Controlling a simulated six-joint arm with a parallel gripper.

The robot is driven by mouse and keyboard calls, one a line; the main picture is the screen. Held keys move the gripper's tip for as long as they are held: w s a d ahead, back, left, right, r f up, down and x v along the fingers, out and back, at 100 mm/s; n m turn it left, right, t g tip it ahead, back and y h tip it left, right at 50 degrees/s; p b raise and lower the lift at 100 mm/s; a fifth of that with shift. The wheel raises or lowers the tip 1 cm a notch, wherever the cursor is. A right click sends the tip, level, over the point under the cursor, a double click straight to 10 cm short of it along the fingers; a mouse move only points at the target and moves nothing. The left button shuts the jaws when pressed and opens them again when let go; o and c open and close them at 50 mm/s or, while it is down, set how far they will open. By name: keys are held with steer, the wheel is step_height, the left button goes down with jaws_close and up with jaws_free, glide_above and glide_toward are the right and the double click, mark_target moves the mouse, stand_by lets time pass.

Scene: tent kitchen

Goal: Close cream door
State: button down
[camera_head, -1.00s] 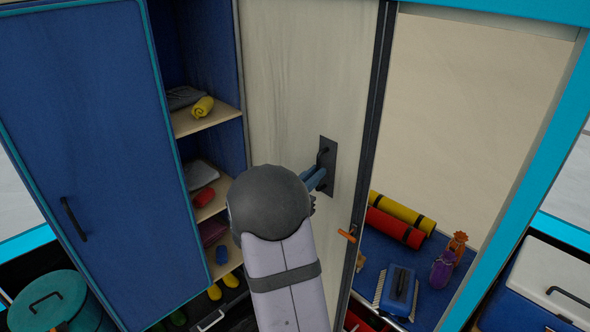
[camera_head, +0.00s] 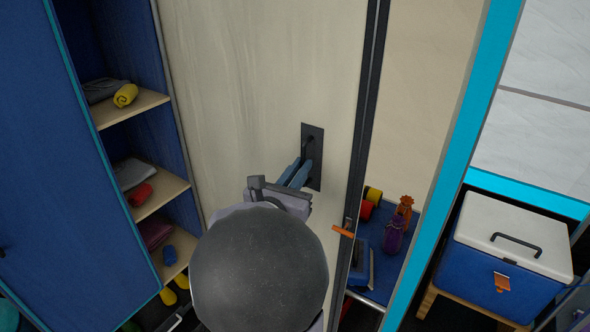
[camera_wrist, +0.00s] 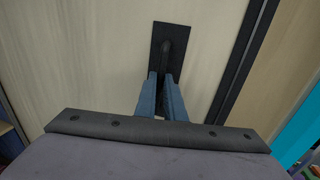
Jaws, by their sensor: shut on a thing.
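The cream door (camera_head: 255,75) is a tall pale panel with a dark edge strip on its right side. It stands in front of a compartment whose right part still shows beyond that edge. Its dark handle (camera_head: 309,145) sits on a black plate near the right edge; the plate also shows in the wrist view (camera_wrist: 158,33). My gripper (camera_head: 300,174) has its blue fingers at the handle, shut on it. In the wrist view the fingers (camera_wrist: 161,92) flank the handle's lower part and hide some of it.
A blue door (camera_head: 30,150) stands at the left beside shelves (camera_head: 135,108) with rolled cloths. Through the gap at the right are rolls, a purple bottle (camera_head: 393,235) and a blue brush. An orange latch (camera_head: 343,231) sits at the door edge. A blue cooler (camera_head: 505,255) stands far right.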

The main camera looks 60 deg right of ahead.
steer(key=shift+r, duration=0.1)
steer(key=c, duration=1.8)
jaws_free()
steer(key=shift+c, duration=0.2)
steer(key=p, duration=0.2)
glide_toward(310, 118)
steer(key=d, duration=0.4)
steer(key=shift+w+d, duration=0.1)
steer(key=shift+w, duration=0.3)
